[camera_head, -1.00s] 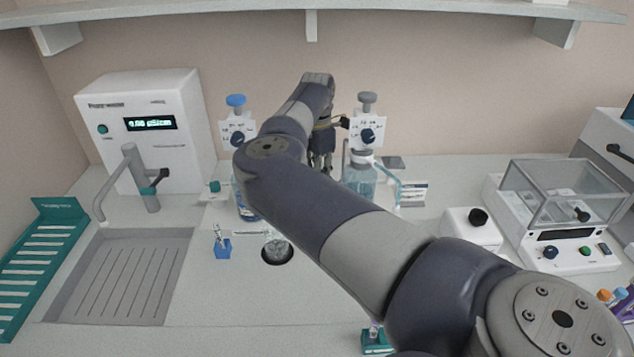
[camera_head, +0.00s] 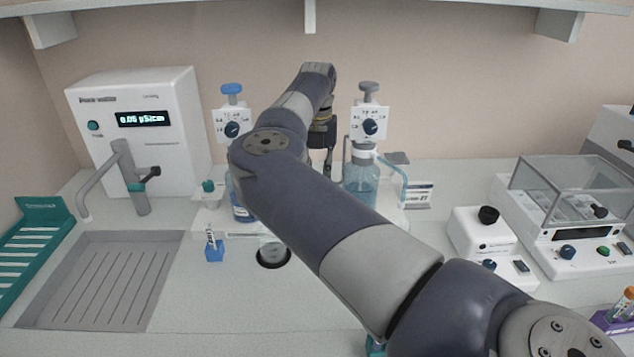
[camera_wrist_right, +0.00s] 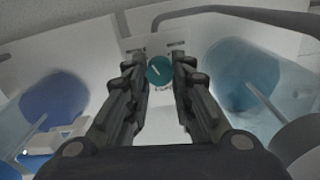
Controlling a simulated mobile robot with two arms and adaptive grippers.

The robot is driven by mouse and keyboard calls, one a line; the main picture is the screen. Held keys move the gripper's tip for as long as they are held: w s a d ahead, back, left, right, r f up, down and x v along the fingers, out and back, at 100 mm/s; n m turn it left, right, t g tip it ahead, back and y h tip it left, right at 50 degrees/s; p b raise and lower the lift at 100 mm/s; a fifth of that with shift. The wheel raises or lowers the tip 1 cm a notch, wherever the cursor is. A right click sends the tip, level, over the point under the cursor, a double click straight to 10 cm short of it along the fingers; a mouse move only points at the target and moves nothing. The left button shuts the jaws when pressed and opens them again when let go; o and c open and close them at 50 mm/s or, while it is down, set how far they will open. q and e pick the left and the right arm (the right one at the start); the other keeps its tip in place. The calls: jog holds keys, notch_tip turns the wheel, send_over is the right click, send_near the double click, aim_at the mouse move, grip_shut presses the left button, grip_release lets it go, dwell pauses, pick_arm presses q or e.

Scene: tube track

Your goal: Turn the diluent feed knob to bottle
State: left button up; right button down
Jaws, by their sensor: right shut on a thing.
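The teal feed knob (camera_wrist_right: 160,70), a round dial with a short white pointer line slanting to the upper left, sits on a white panel in the right wrist view. Small printed labels lie above it and below it, too small to read. My right gripper (camera_wrist_right: 158,78) has its fingers on both sides of the knob and is shut on it. In the head view my right arm hides the knob and most of the right gripper (camera_head: 322,140). Blue-capped (camera_head: 232,88) and grey-capped (camera_head: 369,86) dispensers stand left and right of the gripper. My left gripper is not in view.
A bottle of pale blue liquid (camera_head: 360,185) stands right of the gripper, with a tube beside it. A darker blue bottle (camera_head: 242,205) is partly behind my arm. A water unit (camera_head: 140,150) and sink (camera_head: 100,280) are left; a balance (camera_head: 570,235) is right.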

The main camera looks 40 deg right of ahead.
jog(key=shift+w+d+r+n+b, duration=0.1)
jog(key=shift+n+b, duration=0.4)
jog(key=shift+n, duration=0.6)
jog(key=shift+r+n+b, duration=0.1)
jog(key=shift+n+b, duration=0.35)
jog(key=shift+n, duration=0.65)
jog(key=c, duration=1.5)
grip_release()
jog(key=shift+c, duration=0.2)
jog(key=shift+o, duration=0.7)
jog(key=shift+f, duration=0.1)
notch_tip(320, 180, up, 12)
